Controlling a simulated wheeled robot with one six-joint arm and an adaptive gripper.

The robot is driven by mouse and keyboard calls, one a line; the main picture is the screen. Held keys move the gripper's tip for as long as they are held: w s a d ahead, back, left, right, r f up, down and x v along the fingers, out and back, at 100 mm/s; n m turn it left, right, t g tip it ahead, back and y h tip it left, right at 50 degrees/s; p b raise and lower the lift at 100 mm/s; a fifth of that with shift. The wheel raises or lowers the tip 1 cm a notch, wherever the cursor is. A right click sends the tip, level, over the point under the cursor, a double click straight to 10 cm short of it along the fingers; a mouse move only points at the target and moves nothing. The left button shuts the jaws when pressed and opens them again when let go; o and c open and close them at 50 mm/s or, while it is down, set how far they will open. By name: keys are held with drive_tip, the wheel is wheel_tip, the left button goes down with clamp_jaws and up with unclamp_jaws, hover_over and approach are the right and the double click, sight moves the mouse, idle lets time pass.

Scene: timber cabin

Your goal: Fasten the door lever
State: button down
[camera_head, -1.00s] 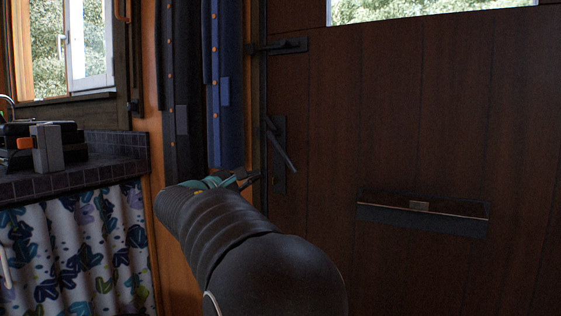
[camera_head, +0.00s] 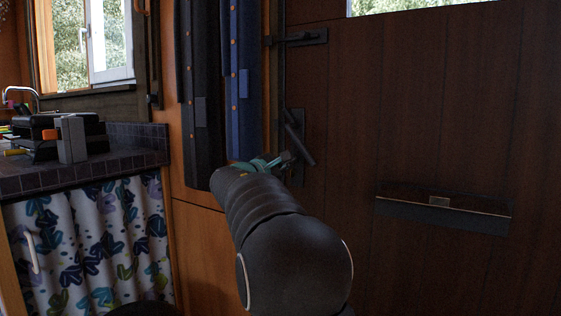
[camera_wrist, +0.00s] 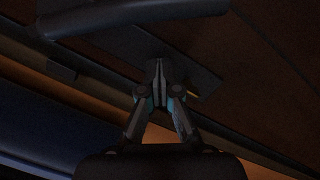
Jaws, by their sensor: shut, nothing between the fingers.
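The dark door lever (camera_head: 302,143) is tilted on its backplate (camera_head: 300,176) on the brown wooden door, running from upper left to lower right. My gripper (camera_head: 288,157) is just left of the lever's lower part in the head view, in front of the plate's edge. In the wrist view the lever (camera_wrist: 130,15) crosses the top as a dark bar, and the plate (camera_wrist: 190,62) lies behind the fingers. The shut fingertips (camera_wrist: 159,70) hold nothing and appear apart from the lever. Contact with the plate cannot be told.
A dark latch (camera_head: 300,37) sits higher on the door edge, and a shelf-like box (camera_head: 445,211) is on the door at right. Dark and blue hanging panels (camera_head: 243,90) stand close left of the door. A tiled counter (camera_head: 90,172) with a curtain is at far left.

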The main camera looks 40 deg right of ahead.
sight(298, 137)
drive_tip(key=shift+s+a+r, duration=0.1)
drive_tip(key=shift+s+r, duration=0.4)
drive_tip(key=shift+s, duration=0.35)
drive_tip(key=shift+s+a+r, duration=0.1)
drive_tip(key=shift+s+r, duration=0.4)
drive_tip(key=shift+s, duration=0.35)
